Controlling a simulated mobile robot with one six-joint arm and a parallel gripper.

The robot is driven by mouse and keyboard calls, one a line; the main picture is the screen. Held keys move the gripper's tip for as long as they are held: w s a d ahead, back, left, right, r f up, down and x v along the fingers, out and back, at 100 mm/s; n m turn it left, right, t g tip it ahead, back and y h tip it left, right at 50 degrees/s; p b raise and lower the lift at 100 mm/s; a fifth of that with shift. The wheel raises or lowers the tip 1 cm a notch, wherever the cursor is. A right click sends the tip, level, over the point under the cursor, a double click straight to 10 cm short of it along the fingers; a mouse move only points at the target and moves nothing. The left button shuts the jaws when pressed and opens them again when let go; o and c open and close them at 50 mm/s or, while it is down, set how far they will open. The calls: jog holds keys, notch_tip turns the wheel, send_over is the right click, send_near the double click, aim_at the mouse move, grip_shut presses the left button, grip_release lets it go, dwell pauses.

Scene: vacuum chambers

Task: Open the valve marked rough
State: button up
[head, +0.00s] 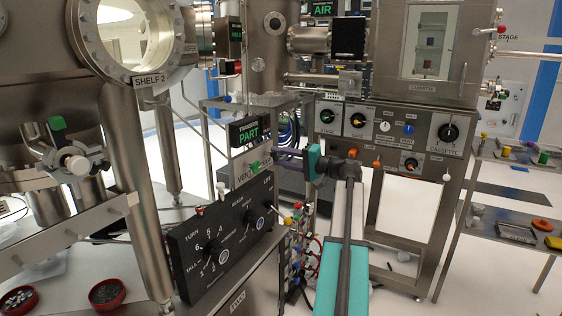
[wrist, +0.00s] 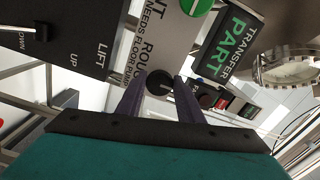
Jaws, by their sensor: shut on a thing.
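The valve marked rough is a round black knob (wrist: 160,82) on a light grey panel (wrist: 163,35) in the wrist view. The partly covered label beside it reads "ROU" with "NEEDS FLOOR PUMP". My gripper (wrist: 159,88) has one purple finger on each side of the knob and is shut on it. In the head view my gripper (head: 279,152) reaches left to the panel by the vent label, and the rough knob cannot be made out there. The green vent knob (wrist: 197,6) sits close by; it also shows in the head view (head: 255,166).
A green-lettered transfer display (wrist: 230,42) is right of the knob in the wrist view. A black control box (head: 225,235) with dials stands below the panel in the head view. A cabinet with black knobs (head: 357,120) stands behind my arm.

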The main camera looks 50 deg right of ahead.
dwell(0.3)
jog(key=o, duration=1.1)
jog(key=shift+c, duration=0.2)
jog(key=shift+s, duration=0.15)
jog(key=p+v, duration=0.1)
jog(key=v, duration=1.2)
jog(key=shift+s, duration=0.3)
jog(key=shift+d, duration=0.1)
